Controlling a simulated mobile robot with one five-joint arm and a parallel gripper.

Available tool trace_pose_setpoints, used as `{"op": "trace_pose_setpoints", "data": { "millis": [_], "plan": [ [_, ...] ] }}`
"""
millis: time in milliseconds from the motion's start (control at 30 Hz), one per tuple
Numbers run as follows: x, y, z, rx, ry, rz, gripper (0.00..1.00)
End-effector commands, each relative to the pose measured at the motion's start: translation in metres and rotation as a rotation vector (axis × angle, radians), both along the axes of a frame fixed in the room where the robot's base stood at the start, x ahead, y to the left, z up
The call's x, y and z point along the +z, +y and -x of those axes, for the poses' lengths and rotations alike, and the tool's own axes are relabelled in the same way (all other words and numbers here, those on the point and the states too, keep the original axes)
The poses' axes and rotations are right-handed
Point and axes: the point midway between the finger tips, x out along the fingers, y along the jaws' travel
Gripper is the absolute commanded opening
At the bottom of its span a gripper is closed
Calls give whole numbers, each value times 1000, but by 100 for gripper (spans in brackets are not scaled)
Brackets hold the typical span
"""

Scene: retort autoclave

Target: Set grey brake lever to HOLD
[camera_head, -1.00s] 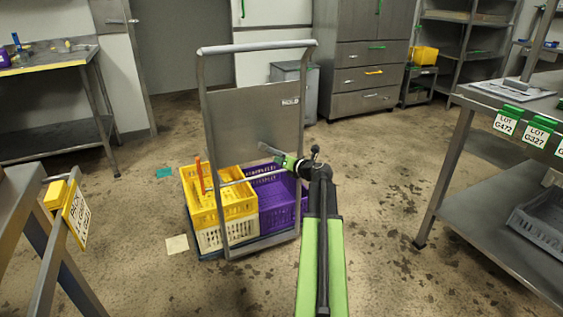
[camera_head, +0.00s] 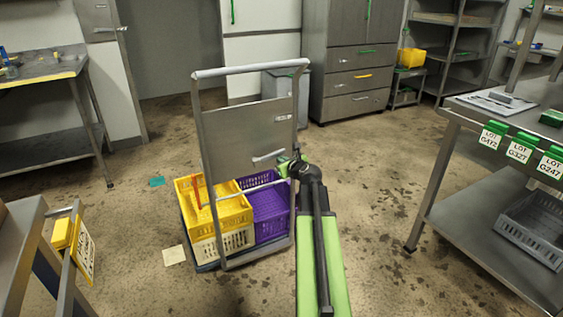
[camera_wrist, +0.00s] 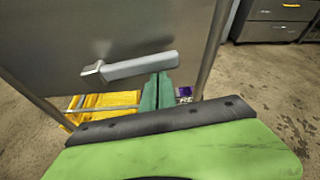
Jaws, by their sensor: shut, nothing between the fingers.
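The grey brake lever (camera_head: 268,157) is on the grey panel of an upright trolley (camera_head: 249,127). In the wrist view the lever (camera_wrist: 140,67) lies nearly level, its pivot end at the left and its free end tilted slightly up at the right. My gripper (camera_head: 284,161) is at the panel's lower right, by the lever. In the wrist view its green fingers (camera_wrist: 158,88) are together and empty, with tips just below the lever's right half. I cannot tell whether they touch it. A small pale label (camera_head: 284,118) on the panel is too small to read.
A yellow crate (camera_head: 232,213) and a purple crate (camera_head: 270,218) sit on the trolley behind its frame. A steel table (camera_head: 458,118) stands at right, a bench (camera_head: 30,212) at left. The floor right of the trolley is clear.

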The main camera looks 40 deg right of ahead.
Motion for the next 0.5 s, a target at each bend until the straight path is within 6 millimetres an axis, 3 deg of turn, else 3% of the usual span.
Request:
{"op": "trace_pose_setpoints", "data": {
  "millis": [500],
  "plan": [
    [41,16,-6,9,105,442,0]
  ]
}}
